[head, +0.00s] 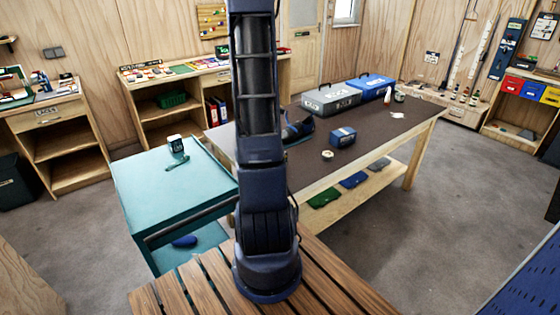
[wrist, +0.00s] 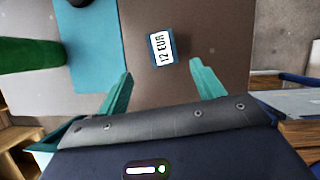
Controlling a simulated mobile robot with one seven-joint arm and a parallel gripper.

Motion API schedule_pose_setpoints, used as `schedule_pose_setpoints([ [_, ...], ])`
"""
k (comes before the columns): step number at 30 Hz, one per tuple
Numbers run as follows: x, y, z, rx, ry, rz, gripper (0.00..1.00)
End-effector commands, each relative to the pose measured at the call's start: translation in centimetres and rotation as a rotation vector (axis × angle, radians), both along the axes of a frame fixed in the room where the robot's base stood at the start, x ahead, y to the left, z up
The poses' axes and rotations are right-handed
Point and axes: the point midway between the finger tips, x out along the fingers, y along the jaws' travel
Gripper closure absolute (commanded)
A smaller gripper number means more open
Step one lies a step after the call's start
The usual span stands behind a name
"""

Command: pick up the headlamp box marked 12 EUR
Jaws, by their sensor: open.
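In the wrist view, the headlamp box (wrist: 151,61) is a small blue box with a white top label reading 12 EUR. It lies on the brown tabletop, upper centre, just beyond and between my two teal fingers. My gripper (wrist: 162,69) is open, with nothing between the fingers; the box is apart from them. In the head view, a blue box with a pale label (head: 342,137) stands on the brown table; I cannot tell if it is the same one. My gripper does not show there.
A blue mat (wrist: 93,55) and a green object (wrist: 30,55) lie left of the box in the wrist view. The tabletop ends to its right. In the head view, grey (head: 331,98) and blue cases (head: 372,88) stand at the back of the table. A small round item (head: 327,155) sits nearer.

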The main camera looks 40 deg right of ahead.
Motion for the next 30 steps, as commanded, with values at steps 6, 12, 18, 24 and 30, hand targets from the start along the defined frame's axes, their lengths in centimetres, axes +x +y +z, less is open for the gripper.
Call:
schedule_pose_setpoints([
  [6, 0.1, -0.8, -1.6, 0.001, 0.013, 0.024, 0.33],
  [12, 0.2, -1.7, -4.0, 0.001, 0.014, 0.022, 0.33],
  [18, 0.3, -2.3, -5.5, 0.001, 0.012, 0.022, 0.33],
  [24, 0.2, -2.7, -6.2, 0.001, 0.013, 0.020, 0.33],
  [30, 0.2, -3.7, -8.3, 0.001, 0.014, 0.022, 0.33],
])
